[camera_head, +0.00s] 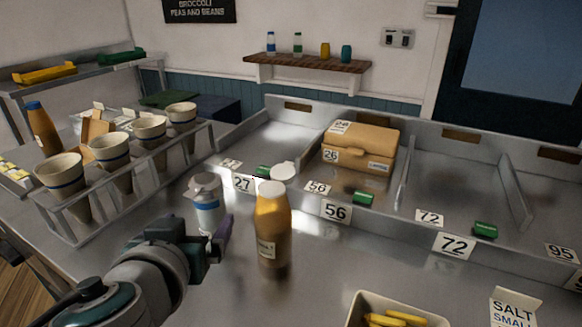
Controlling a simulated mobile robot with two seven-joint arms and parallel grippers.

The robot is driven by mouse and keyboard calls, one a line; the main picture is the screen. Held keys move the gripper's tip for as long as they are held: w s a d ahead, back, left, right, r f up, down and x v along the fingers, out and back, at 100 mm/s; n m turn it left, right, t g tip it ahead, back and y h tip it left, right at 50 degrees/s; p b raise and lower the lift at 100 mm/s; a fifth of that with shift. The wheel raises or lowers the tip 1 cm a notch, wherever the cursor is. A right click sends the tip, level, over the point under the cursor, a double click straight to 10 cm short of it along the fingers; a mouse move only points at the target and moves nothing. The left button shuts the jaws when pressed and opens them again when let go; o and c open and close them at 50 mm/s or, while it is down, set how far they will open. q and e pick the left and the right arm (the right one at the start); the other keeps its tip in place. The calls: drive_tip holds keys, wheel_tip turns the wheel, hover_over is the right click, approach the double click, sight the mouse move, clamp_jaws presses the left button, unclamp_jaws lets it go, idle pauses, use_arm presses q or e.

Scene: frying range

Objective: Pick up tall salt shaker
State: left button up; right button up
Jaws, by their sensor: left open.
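A tall white shaker with a blue band (208,204), which looks like the tall salt shaker, stands upright on the steel counter (330,262). My left gripper (217,241) is open, just in front of and below the shaker in the picture. It overlaps the shaker's lower edge, so I cannot tell whether they touch. Nothing shows between its fingers. My right gripper is not in view.
A brown bottle with a white cap (272,235) stands close right of the gripper. A white round top (284,171) shows behind it. A rack of cups (65,172) stands left. A tray of yellow food (352,312) is at front right. Numbered bays line the back.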

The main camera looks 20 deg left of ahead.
sight(207, 213)
use_arm(q)
drive_tip(key=shift+d+x, duration=0.15)
drive_tip(key=shift+x, duration=1.6)
drive_tip(key=shift+d+x, duration=0.15)
drive_tip(key=shift+x, duration=1.65)
drive_tip(key=shift+w+r, duration=0.1)
drive_tip(key=shift+c, duration=0.2)
clamp_jaws()
